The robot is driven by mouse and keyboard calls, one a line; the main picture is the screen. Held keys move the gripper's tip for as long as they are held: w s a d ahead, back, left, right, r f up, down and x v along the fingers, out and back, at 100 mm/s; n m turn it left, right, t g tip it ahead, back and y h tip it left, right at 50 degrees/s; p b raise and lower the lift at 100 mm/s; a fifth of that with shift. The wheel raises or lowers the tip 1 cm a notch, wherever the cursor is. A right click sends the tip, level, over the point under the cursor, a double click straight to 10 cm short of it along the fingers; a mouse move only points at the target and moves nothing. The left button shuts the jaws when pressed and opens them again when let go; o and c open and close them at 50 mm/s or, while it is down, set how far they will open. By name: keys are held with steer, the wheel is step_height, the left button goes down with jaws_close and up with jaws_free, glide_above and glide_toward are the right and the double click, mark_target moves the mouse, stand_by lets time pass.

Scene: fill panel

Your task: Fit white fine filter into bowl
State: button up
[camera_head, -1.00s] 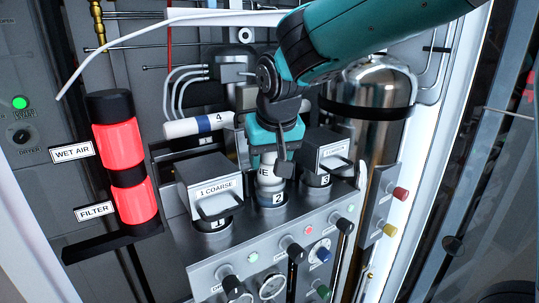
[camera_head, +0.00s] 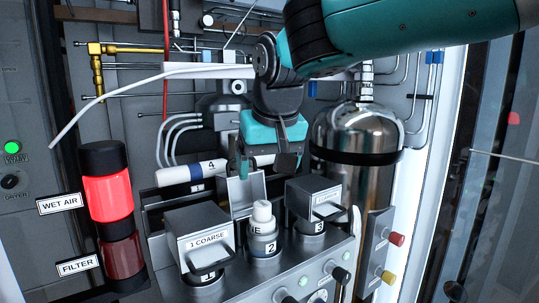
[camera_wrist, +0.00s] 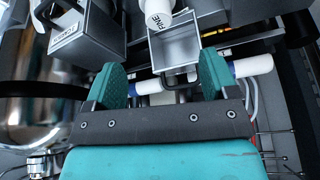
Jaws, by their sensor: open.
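The white fine filter (camera_head: 262,217) stands upright in the middle bowl (camera_head: 264,248), marked 2. The filter's stepped white top shows above the rim, with part of its lettering visible. How deeply it is seated cannot be told. My gripper (camera_head: 264,172) is open and empty, above and behind the filter, apart from it. In the wrist view the white filter (camera_wrist: 158,12), lettered FINE, is at the top edge, beyond my two spread teal fingers (camera_wrist: 162,82).
An open box-shaped lid (camera_head: 243,193) stands up behind the middle bowl. The lidded housings 1 COARSE (camera_head: 198,232) and 3 (camera_head: 313,197) flank it. A white cylinder marked 4 (camera_head: 188,173) lies behind. A steel tank (camera_head: 357,140) is at the right, a red lamp column (camera_head: 107,197) at left.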

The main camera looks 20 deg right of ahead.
steer(key=s+a+f+n+g+y+b, duration=0.2)
steer(key=s+f+n, duration=0.2)
steer(key=s+f, duration=0.4)
steer(key=s+a+f+n+g+y+b, duration=0.2)
steer(key=s+f+n+b, duration=0.1)
steer(key=s+f, duration=0.6)
steer(key=s, duration=0.4)
steer(key=shift+a+f+n+g+y, duration=0.2)
steer(key=shift+f+n+g+y, duration=0.1)
steer(key=shift+n, duration=0.1)
steer(key=shift+c, duration=0.5)
